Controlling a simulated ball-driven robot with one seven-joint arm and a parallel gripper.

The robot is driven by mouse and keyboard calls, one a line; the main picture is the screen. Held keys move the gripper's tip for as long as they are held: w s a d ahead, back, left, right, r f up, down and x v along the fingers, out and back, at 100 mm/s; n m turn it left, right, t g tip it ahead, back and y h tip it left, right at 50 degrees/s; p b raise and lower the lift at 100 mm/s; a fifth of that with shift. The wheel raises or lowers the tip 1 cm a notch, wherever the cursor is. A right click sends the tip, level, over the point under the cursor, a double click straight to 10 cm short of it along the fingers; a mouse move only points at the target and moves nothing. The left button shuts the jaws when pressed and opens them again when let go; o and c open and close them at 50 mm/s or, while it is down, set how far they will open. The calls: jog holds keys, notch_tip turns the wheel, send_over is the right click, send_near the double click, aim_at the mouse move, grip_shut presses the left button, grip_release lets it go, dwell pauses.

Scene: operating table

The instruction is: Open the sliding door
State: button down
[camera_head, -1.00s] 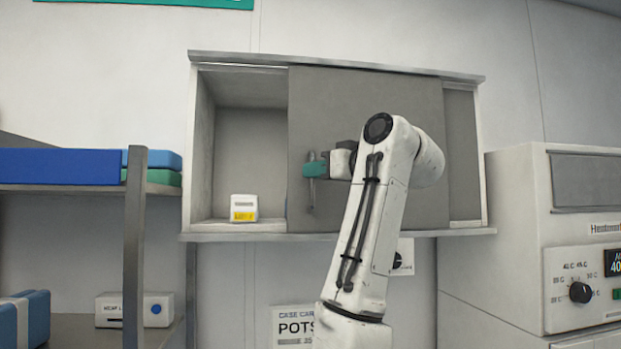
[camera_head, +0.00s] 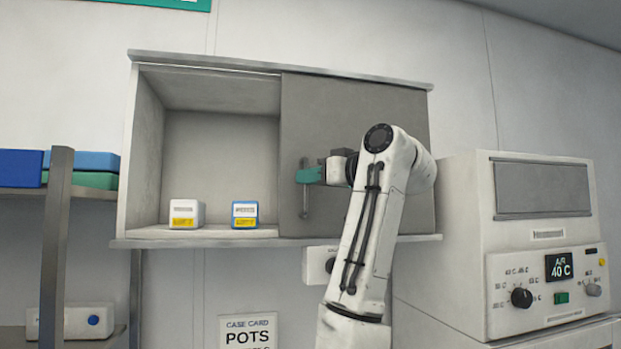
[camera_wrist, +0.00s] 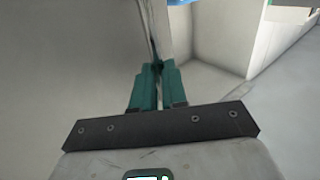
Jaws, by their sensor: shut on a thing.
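The sliding door (camera_head: 330,112) is a grey panel covering the right half of a white wall cabinet (camera_head: 135,150). The cabinet's left half is open. A thin vertical metal handle (camera_head: 305,203) stands near the door's left edge. My gripper (camera_head: 307,175), with teal fingers, is shut on the handle; my arm hides part of the door. In the wrist view my gripper (camera_wrist: 158,70) has its teal fingers together around the handle (camera_wrist: 154,25), beside the open cabinet interior.
Two small boxes, one white (camera_head: 186,214) and one blue-edged (camera_head: 245,214), stand inside the open half. A shelf rack (camera_head: 55,230) is at the left. A white heating cabinet (camera_head: 470,220) with a dial and display stands at the right. A case card (camera_head: 247,332) hangs below.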

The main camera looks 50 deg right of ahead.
jog(key=c, duration=1.2)
grip_release()
jog(key=shift+o, duration=0.2)
jog(key=s+b, duration=0.3)
jog(key=s, duration=0.7)
jog(key=shift+s+b, duration=0.4)
